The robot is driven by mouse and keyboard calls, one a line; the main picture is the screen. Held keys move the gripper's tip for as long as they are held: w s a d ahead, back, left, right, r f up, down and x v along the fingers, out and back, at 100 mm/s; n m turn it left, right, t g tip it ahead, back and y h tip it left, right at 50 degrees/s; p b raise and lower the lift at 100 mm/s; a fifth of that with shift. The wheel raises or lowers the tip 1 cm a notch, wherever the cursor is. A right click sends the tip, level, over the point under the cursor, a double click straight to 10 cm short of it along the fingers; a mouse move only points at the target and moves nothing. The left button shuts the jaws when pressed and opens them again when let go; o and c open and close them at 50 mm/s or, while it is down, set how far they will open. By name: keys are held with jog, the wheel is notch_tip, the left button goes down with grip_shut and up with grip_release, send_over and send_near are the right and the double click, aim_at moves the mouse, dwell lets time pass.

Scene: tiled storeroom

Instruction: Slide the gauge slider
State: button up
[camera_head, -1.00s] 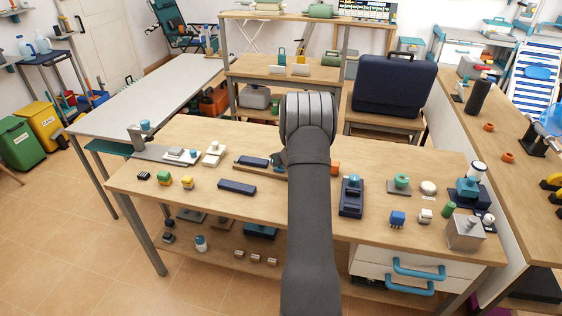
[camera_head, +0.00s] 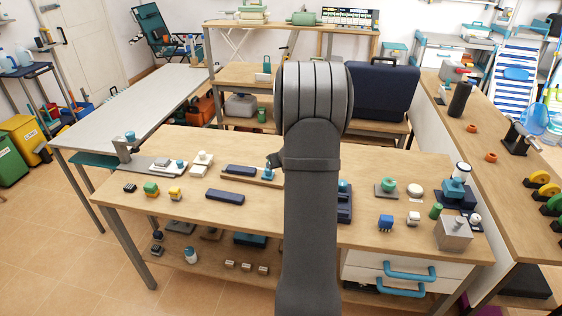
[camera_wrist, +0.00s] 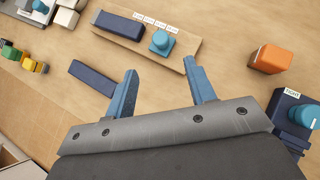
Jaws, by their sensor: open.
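A low wooden board (camera_wrist: 118,39) carries a long dark blue block, a round teal knob (camera_wrist: 161,42) and a row of small white labels. It looks like the gauge slider; the label text is too small to read surely. In the head view, the board (camera_head: 225,176) lies on the bench left of my arm, with its knob (camera_head: 268,173) near the right end. My gripper (camera_wrist: 160,66) is open and empty. Its two blue fingers point toward the knob's side of the board, apart from the knob in the picture. My arm hides the gripper's fingers in the head view.
A loose dark blue bar (camera_wrist: 92,78) lies left of my fingers. An orange block (camera_wrist: 271,58) and a blue device with a teal knob (camera_wrist: 303,115), labelled TIGHT, stand to the right. Small coloured blocks (camera_wrist: 34,66) lie at far left. Bare bench lies between these.

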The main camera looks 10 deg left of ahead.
jog(key=shift+v, duration=1.7)
jog(key=w+a+f+m+t+h, duration=0.35)
jog(key=w+a+m+h, duration=0.35)
jog(key=a, duration=0.3)
jog(key=m+h, duration=0.7)
jog(key=m, duration=0.1)
send_near(268, 173)
jog(key=shift+g, duration=0.35)
jog(key=x, duration=0.7)
jog(key=w+r+x, duration=0.1)
jog(key=x, duration=0.2)
jog(key=shift+w+a+f, duration=0.15)
jog(key=shift+w+f, duration=0.05)
jog(key=shift+w, duration=0.2)
